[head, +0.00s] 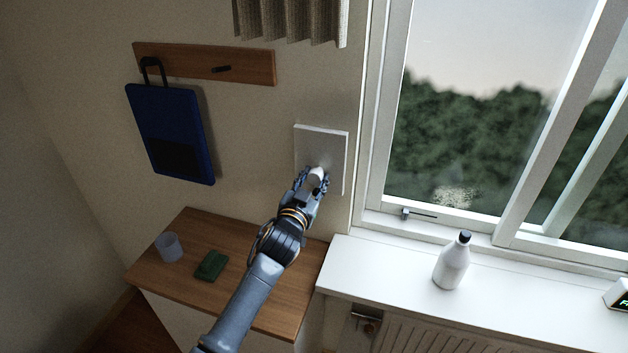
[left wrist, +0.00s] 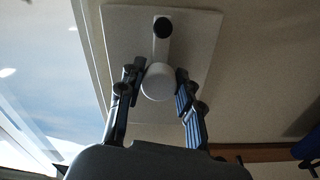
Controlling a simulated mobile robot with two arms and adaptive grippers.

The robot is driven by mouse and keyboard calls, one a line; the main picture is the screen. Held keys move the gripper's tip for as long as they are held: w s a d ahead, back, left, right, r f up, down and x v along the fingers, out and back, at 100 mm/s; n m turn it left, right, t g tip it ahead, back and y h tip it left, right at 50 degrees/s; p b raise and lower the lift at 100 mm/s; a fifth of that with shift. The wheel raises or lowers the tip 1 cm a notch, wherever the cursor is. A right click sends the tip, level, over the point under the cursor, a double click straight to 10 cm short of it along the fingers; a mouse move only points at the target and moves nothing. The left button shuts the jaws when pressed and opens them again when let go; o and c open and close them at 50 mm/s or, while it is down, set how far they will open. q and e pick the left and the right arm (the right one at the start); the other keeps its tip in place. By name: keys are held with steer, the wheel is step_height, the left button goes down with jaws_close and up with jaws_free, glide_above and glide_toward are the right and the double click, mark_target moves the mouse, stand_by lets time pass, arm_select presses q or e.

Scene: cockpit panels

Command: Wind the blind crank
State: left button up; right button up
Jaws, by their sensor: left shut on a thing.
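The blind crank's white plate (head: 336,145) is fixed to the wall left of the window. My left gripper (head: 315,180) is at the lower part of this plate, shut on the white crank knob (head: 317,174). In the left wrist view the knob (left wrist: 157,82) sits between the two fingers of the left gripper (left wrist: 160,84). A white crank arm (left wrist: 161,48) runs from the knob to a dark round hub (left wrist: 163,27) on the plate (left wrist: 205,60). In the head view the gripper hides most of the crank arm. My right gripper is not in view.
A pleated blind (head: 290,18) hangs above the plate. A blue bag (head: 165,110) hangs from a wooden rail (head: 245,67). A wooden cabinet top (head: 190,230) holds a cup (head: 169,247) and a green item (head: 211,265). A white bottle (head: 451,263) stands on the sill (head: 390,265).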

arm_select(q)
steer(key=o, duration=1.2)
steer(key=shift+c, duration=0.2)
steer(key=shift+s, duration=0.1)
steer(key=v, duration=1.2)
